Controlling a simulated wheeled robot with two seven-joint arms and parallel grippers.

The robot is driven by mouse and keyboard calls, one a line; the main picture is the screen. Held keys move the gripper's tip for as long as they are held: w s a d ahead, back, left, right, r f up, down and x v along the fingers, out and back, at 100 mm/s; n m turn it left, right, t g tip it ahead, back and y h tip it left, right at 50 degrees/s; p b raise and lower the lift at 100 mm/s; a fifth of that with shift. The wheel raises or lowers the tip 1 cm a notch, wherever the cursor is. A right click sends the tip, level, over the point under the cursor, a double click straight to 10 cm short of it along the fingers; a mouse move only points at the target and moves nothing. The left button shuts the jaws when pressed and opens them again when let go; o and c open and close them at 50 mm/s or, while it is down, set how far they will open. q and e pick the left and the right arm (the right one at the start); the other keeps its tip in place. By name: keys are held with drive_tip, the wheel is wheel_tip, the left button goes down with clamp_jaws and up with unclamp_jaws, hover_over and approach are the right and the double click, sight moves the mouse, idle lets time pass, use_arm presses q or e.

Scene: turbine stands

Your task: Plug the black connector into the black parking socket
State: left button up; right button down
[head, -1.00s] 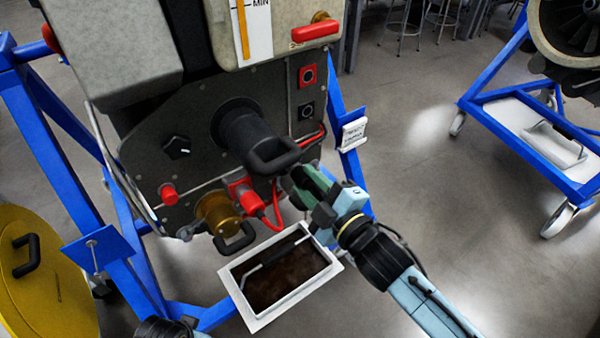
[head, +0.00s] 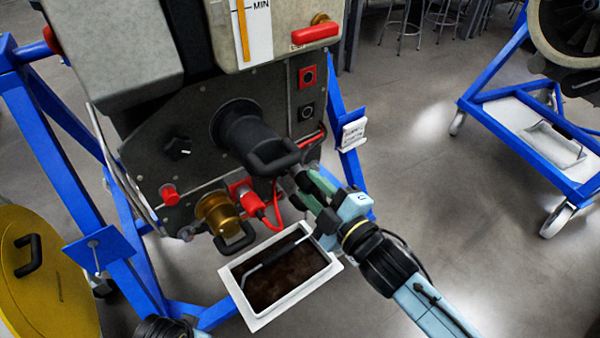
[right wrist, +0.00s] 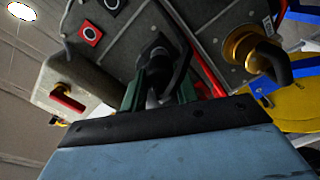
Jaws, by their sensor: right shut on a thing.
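My right gripper (head: 311,187) is shut on the black connector (head: 299,178), a small dark plug. It lies just right of the big black handled plug (head: 255,138), so its outline is hard to separate from that handle. In the right wrist view the green fingers (right wrist: 159,92) stand either side of a dark body. The black parking socket (head: 306,111) is a small square on the grey panel, below the red socket (head: 307,76). It looks empty and lies above and apart from the gripper. Only a dark part of my left arm shows at the bottom left; its fingers are out of view.
A red plug (head: 243,189) with a red cable and a gold plug (head: 220,216) sit low on the panel. A white drip tray (head: 258,317) stands below. Blue stand legs (head: 345,150) flank the unit. Open floor lies to the right.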

sight(313, 188)
drive_tip(key=shift+p+v, duration=0.6)
drive_tip(key=shift+v, duration=0.85)
drive_tip(key=shift+d, duration=0.1)
drive_tip(key=p+v, duration=0.1)
drive_tip(key=v, duration=0.3)
drive_tip(key=shift+p, duration=0.35)
drive_tip(key=w+d+r+p, duration=0.2)
drive_tip(key=w+d+p, duration=0.1)
drive_tip(key=w+d, duration=0.5)
drive_tip(key=shift+d, duration=0.45)
drive_tip(key=shift+a, duration=0.1)
